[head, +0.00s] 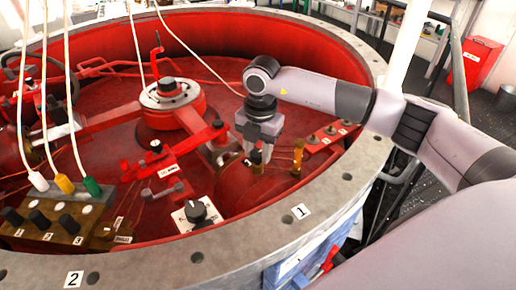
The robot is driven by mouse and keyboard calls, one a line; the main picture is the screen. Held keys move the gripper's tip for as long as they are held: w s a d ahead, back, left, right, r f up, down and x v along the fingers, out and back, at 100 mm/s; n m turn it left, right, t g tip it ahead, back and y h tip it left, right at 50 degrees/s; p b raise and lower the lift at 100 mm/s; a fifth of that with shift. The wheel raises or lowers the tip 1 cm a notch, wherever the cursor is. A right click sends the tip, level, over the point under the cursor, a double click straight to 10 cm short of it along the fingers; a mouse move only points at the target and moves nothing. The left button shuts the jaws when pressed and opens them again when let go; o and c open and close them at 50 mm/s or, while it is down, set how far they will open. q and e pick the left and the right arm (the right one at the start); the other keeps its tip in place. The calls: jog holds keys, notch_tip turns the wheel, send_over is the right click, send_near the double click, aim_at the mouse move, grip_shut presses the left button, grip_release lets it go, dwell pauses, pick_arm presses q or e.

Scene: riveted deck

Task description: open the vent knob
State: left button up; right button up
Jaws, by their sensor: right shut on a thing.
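My right gripper (257,154) reaches down from its arm over the red drum-like part (252,188) inside the ring. Its fingers are shut on a small dark knob at the top of this part. The fingers hide most of that knob, and I cannot read a label on it. A separate black knob (195,211) stands on a white square plate to the front left of the gripper, apart from it. I cannot tell from lettering which knob is the vent knob. My left gripper is not in view.
A grey riveted rim (300,222) surrounds the red deck. Brass posts (298,158) stand close right of the gripper. A red lever (195,138) lies to its left. A panel (60,222) with coloured plugs and black knobs sits front left.

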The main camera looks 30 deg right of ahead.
jog(key=shift+n, duration=0.3)
jog(key=n, duration=0.3)
jog(key=shift+n+b, duration=0.3)
jog(key=shift+b, duration=0.05)
jog(key=n, duration=0.4)
jog(key=shift+w+b, duration=0.1)
jog(key=shift+b, duration=0.2)
jog(key=n, duration=0.5)
jog(key=shift+b, duration=0.35)
jog(key=shift+r+n+g+b, duration=0.1)
jog(key=shift+n+g+b, duration=0.25)
jog(key=shift+n, duration=1.95)
jog(key=o, duration=1)
jog(key=shift+o, duration=0.2)
